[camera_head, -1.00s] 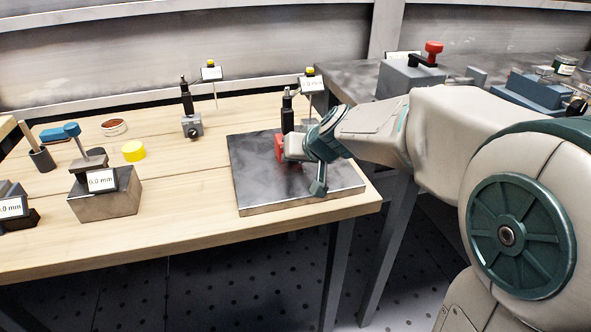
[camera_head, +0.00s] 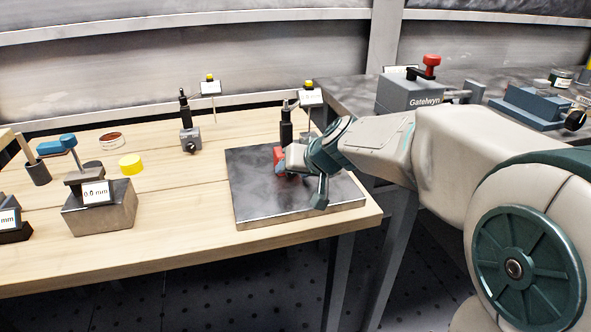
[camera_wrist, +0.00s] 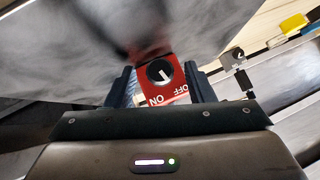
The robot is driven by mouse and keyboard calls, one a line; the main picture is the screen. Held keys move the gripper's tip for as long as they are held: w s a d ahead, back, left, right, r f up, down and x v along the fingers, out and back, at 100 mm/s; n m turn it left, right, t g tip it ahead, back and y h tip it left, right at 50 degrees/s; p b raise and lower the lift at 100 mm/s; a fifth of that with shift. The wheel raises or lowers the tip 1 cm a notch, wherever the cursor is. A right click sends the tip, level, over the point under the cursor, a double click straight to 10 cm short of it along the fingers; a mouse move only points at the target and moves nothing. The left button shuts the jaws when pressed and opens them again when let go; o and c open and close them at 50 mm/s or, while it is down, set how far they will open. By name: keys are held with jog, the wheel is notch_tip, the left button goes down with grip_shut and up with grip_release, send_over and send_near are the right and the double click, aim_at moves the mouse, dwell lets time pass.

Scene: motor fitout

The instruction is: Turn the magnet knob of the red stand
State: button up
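The red stand (camera_head: 279,155) is on the dark metal plate (camera_head: 250,190), partly hidden by my gripper in the head view. In the wrist view its red face (camera_wrist: 148,86) shows a round black knob (camera_wrist: 158,73) with a white pointer mark, and the words OFF and ON upside down. My gripper (camera_wrist: 161,85) is at the stand, with one dark finger on each side of the red face. The fingers look apart, with the knob between them. Whether they touch the stand or knob is unclear.
A dark post with a small sign (camera_head: 311,97) stands behind the plate. Another small stand (camera_head: 190,138) is to its left. A grey box (camera_head: 405,92) is on the right-hand table.

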jog(key=p+v, duration=0.3)
jog(key=v, duration=1.1)
jog(key=shift+f, duration=0.1)
